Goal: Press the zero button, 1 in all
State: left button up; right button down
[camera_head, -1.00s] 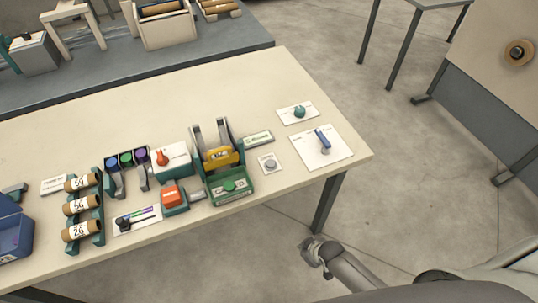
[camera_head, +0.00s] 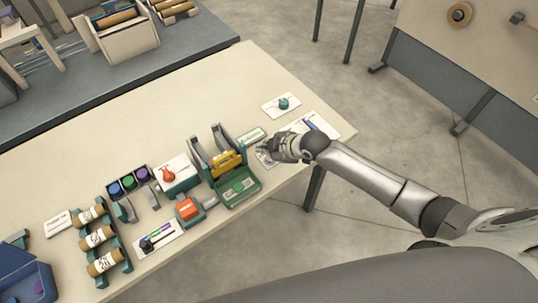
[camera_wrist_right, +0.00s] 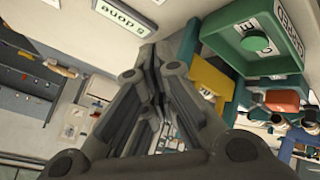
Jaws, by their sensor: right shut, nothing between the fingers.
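My right gripper (camera_head: 266,151) is shut and empty. In the head view it reaches in from the right, over a small white plate (camera_head: 262,160) at the table's front right. The plate's grey round button, seen earlier, is now hidden by the gripper; I cannot tell whether a fingertip touches it. No zero label is readable. In the right wrist view the shut fingers (camera_wrist_right: 153,75) point away from the camera, left of the green block (camera_wrist_right: 285,40) with its round green button (camera_wrist_right: 257,41). My left gripper is not in view.
The green winder block (camera_head: 238,190) with a yellow part (camera_head: 226,163) stands just left of my right gripper. A white card with a blue handle (camera_head: 309,122) lies behind my wrist, and a card with a teal knob (camera_head: 283,103) farther back. The rear tabletop is clear.

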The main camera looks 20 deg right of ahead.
aim_at(268, 159)
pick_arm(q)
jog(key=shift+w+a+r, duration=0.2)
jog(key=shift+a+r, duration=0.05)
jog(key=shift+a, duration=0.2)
pick_arm(e)
jog(key=shift+n, duration=0.5)
jog(key=w+r, duration=0.1)
jog(key=w+d+r, duration=0.1)
jog(key=shift+w+d+r, duration=0.15)
jog(key=shift+w+r, duration=0.2)
jog(key=shift+r, duration=0.05)
jog(key=shift+d+f, duration=0.1)
